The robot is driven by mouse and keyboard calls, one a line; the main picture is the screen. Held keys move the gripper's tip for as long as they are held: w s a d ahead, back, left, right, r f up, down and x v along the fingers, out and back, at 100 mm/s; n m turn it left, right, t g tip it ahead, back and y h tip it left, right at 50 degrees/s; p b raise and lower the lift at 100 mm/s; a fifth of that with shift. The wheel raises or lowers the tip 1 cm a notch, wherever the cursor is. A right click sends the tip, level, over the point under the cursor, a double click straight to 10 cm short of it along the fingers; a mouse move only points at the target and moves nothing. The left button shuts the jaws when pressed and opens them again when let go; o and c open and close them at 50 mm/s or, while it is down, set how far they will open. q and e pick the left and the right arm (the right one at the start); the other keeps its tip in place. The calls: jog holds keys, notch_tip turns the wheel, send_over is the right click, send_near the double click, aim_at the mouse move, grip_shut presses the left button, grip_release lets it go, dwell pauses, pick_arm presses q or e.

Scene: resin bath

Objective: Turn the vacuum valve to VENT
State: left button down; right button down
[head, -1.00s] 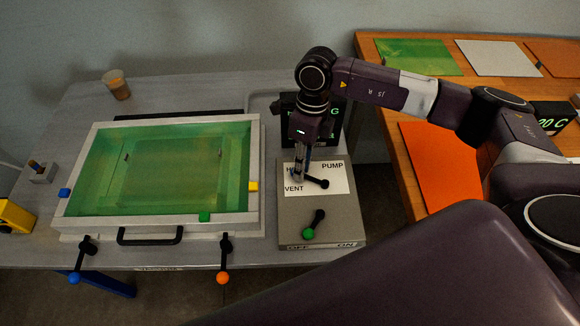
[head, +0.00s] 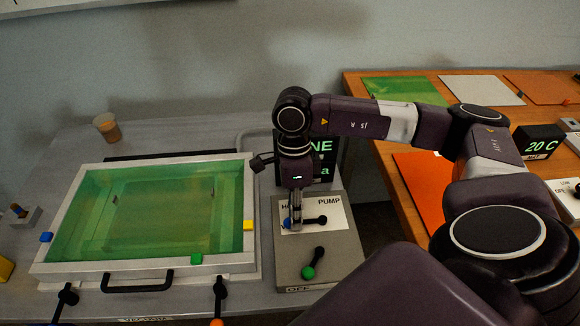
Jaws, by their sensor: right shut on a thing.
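The vacuum valve is a black lever with a round black hub (head: 322,220) and a blue knob (head: 287,224), on a white label plate of a grey control box (head: 318,275). The lever lies nearly level, its blue end to the left. PUMP shows on the plate at top right and an H at the left; the VENT word is hidden behind my gripper. My right gripper (head: 292,223) points down and is shut on the lever at its blue end. My left gripper is not in view.
A second lever with a green knob (head: 308,272) sits close in front. A black display (head: 325,158) stands behind the box. The framed green bath (head: 250,200) is to the left, a cup (head: 107,127) behind it. The orange sheet (head: 425,190) lies on the wooden table at right.

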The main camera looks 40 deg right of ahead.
jog(key=shift+a, duration=0.1)
jog(key=c, duration=2)
grip_release()
jog(key=shift+c, duration=0.2)
jog(key=shift+r, duration=0.1)
notch_tip(320, 180, up, 12)
jog(key=w+d, duration=0.1)
jog(key=w, duration=0.1)
jog(key=shift+f, duration=0.2)
